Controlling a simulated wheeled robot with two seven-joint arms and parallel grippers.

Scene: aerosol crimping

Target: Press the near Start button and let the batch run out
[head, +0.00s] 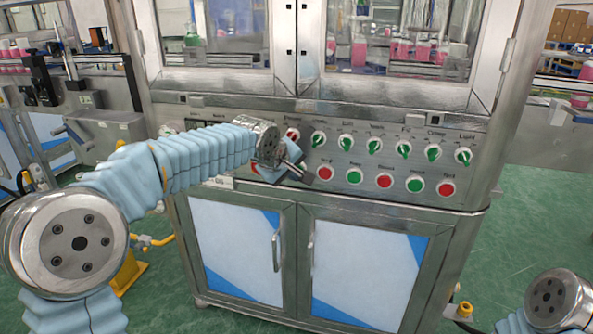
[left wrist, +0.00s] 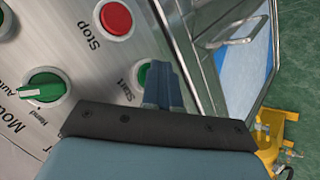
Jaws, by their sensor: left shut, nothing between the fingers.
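The control panel (head: 300,160) on the machine's front carries a row of green-handled knobs above a row of red and green buttons. In the left wrist view, a green button labelled Start (left wrist: 142,76) is partly covered by the fingers of my left gripper (left wrist: 162,72). A red button labelled Stop (left wrist: 116,17) is above it. In the head view my left gripper (head: 302,172) is shut and empty at the left part of the panel and hides what is behind it. I cannot tell whether the fingertips touch the Start button. My right gripper is out of view.
A green-handled knob (left wrist: 42,88) with Hand and Auto marks is beside the Start button. Further right, red (head: 326,173) and green (head: 354,176) buttons stand close together. Cabinet doors (head: 365,264) with handles are below. Glass doors above show pink bottles (head: 402,50). Green floor is open at right.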

